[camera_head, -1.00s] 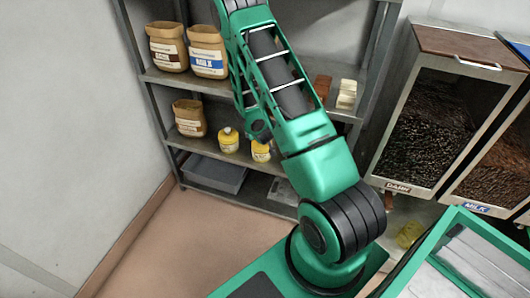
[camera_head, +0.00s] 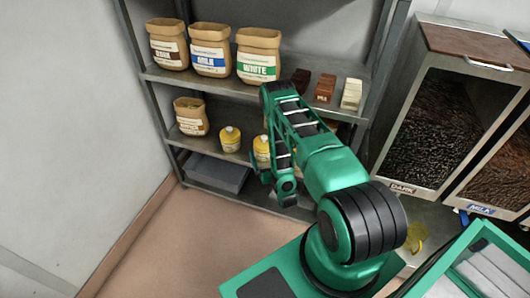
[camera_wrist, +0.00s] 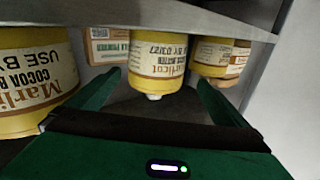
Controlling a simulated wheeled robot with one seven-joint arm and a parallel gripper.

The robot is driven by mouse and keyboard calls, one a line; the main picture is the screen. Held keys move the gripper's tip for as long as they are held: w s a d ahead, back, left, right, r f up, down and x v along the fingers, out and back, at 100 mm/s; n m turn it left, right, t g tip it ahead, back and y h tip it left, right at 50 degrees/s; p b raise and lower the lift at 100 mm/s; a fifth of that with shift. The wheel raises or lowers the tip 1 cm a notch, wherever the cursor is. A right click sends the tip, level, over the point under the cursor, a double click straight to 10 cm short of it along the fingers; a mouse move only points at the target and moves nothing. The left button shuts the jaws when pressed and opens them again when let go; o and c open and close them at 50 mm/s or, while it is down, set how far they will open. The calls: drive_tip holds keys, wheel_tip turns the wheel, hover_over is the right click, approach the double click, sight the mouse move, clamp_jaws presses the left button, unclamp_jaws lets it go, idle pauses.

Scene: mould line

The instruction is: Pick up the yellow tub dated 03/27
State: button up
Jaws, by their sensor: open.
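The yellow tub dated 03/27 (camera_wrist: 158,57) is in the middle of the wrist view, which shows it upside down, with its pale cap pointing down in the picture. My gripper (camera_wrist: 158,78) is open, with one green finger on each side of this tub in the picture. I cannot tell whether the fingers reach around it, and nothing is visibly held. A larger-looking yellow tub (camera_wrist: 30,85) is at left, its date cut off, and another yellow tub (camera_wrist: 212,52) at right.
A shelf board (camera_wrist: 150,15) crosses the top of the wrist view. A paper bag (camera_wrist: 105,46) stands behind the tubs. In the head view, bags including one marked WHITE (camera_head: 258,57) stand on the upper shelf, and a grey bin (camera_head: 216,174) sits below. Glass-fronted dispensers (camera_head: 440,125) are at right.

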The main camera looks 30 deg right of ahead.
sight(261, 141)
drive_tip(key=shift+s+f, duration=0.15)
drive_tip(key=shift+f, duration=0.25)
drive_tip(key=shift+w+f, duration=0.1)
drive_tip(key=shift+w, duration=0.15)
drive_tip(key=x, duration=0.5)
drive_tip(key=shift+d+x, duration=0.2)
drive_tip(key=shift+x, duration=1.05)
drive_tip(key=shift+d+x, duration=0.15)
drive_tip(key=shift+x, duration=1.15)
drive_tip(key=shift+s, duration=0.1)
drive_tip(key=c, duration=1.5)
